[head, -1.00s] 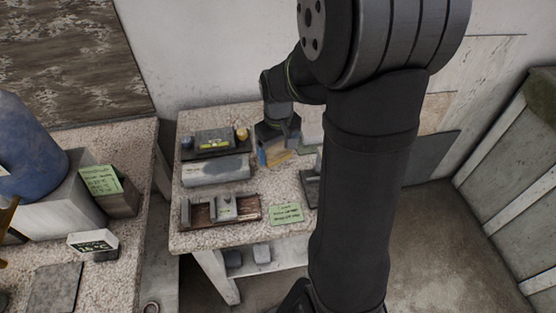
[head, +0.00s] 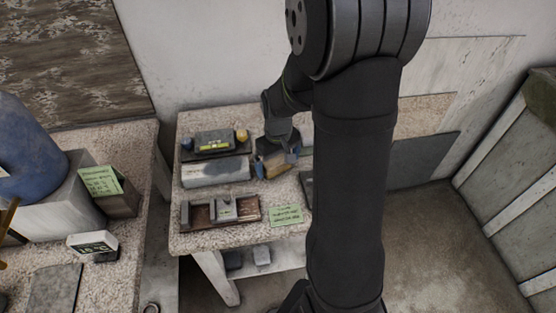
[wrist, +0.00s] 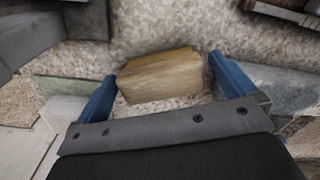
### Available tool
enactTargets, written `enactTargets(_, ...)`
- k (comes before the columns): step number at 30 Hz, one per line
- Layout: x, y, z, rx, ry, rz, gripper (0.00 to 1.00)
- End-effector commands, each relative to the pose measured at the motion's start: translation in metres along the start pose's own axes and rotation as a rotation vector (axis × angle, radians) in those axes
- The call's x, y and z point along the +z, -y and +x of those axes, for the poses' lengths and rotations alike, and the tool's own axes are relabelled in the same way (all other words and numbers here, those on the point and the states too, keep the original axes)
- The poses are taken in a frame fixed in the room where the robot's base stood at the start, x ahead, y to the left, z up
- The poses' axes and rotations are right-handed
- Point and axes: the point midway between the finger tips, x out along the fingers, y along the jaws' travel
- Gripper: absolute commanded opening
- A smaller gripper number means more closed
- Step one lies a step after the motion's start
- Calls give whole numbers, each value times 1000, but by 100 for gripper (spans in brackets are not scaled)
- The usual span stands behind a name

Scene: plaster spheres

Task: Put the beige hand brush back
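The beige hand brush (wrist: 160,77) shows in the wrist view as a tan, wood-like block lying on the speckled tabletop. It also shows in the head view (head: 270,168), partly hidden by my gripper. My gripper (wrist: 160,70) has two blue fingers set apart, one on each side of the block. Narrow gaps seem to show between the block and the fingers, so it looks open around or just above it. In the head view my gripper (head: 277,160) is low over the back right of the small table. The brush's bristles cannot be made out.
A brown tray with grey pieces (head: 221,211) and a green note (head: 286,215) lie at the table's front. A pale grey block (head: 216,171) lies left of my gripper. Behind it, a dark tray (head: 188,153) holds a box between blue and yellow balls.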

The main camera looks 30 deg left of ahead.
Motion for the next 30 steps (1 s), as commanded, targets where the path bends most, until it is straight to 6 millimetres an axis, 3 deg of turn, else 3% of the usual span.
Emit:
enactTargets(7, -1, 0, -11, 1, -3, 0, 100)
enactTargets(21, -1, 0, -102, 1, -3, 0, 100)
enactTargets(30, 0, 0, -123, 0, 1, 0, 100)
